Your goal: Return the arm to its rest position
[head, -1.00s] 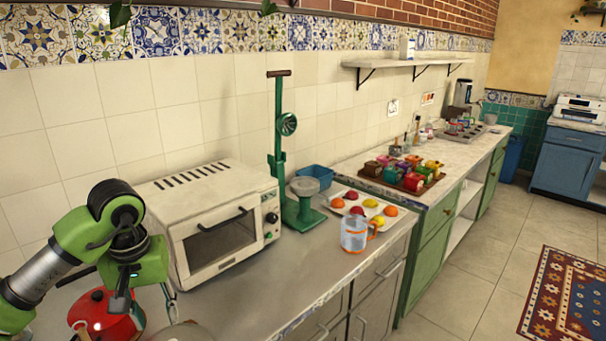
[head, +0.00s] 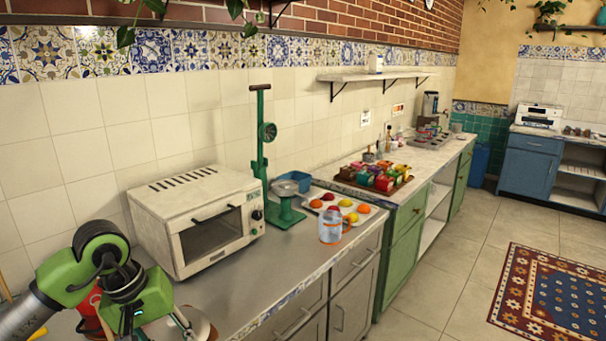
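My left arm comes in from the lower left in the head view, with green and black joints. Its wrist end (head: 135,312) is low at the frame's bottom edge, over the counter in front of the toaster oven. The gripper's fingers are not clearly visible, being cut off or hidden at the bottom edge. A red pot (head: 89,309) is mostly hidden behind this arm. A round lid-like object (head: 200,324) shows just right of the wrist, partly cut off by the frame. My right arm and gripper are not in view.
A cream toaster oven (head: 200,222) stands behind the arm. A green press (head: 282,208), a fruit tray (head: 322,193) and a glass jar (head: 330,228) stand to its right. Farther along is a tray of colourful cups (head: 375,179). Bare metal counter (head: 262,275) lies in front.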

